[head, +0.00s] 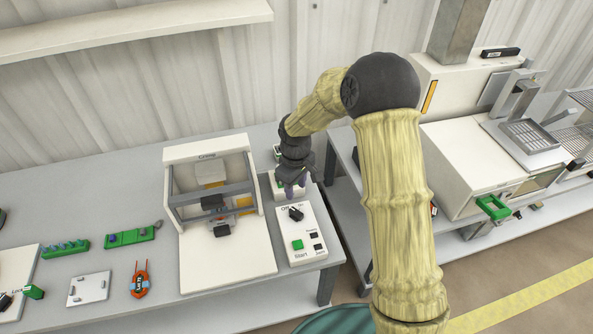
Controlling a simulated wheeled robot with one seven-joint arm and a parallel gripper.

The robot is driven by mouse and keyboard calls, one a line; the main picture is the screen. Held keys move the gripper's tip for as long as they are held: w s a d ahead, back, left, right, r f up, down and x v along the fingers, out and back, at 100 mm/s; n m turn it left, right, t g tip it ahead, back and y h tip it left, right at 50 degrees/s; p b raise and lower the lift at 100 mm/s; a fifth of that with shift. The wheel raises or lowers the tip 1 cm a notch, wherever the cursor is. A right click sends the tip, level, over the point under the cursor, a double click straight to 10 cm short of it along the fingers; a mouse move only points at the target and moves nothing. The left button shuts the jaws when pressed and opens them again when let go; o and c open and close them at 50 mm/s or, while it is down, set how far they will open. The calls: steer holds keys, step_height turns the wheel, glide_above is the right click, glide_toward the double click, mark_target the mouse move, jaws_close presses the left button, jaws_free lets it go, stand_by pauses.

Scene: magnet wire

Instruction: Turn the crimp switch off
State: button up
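A white control box (301,245) stands on the bench with a black rotary switch (296,214) between small Off and On labels. Its exact knob direction is too small to tell. The box also carries a green Start button (297,244) and two small black buttons. I cannot tell from its labels whether this is the crimp switch. My gripper (294,190) points down just behind the rotary switch, apart from it in the picture. The gap between its fingers is too small to judge. The gripper partly hides a second white control box (281,190) behind.
A white machine (210,158) with an open frame stands left of the control box. Green blocks (130,237), a white plate (89,289) and an orange tool (140,280) lie farther left. A larger white machine (455,160) stands right, beyond a gap between the benches.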

step_height(320, 180, up, 6)
steer(key=shift+w+r, duration=0.15)
steer(key=shift+r, duration=0.05)
stand_by(0.3)
steer(key=s+d+r+m+t+p, duration=0.1)
steer(key=s+d+r+m, duration=0.3)
steer(key=s+d, duration=0.4)
steer(key=s+d+r+m+t+p, duration=0.1)
steer(key=s+d+r+m, duration=0.3)
steer(key=s, duration=0.7)
steer(key=d+m+p, duration=0.1)
steer(key=d+m, duration=0.1)
steer(key=d, duration=0.2)
steer(key=shift+d+r+t, duration=0.15)
steer(key=shift+t, duration=0.15)
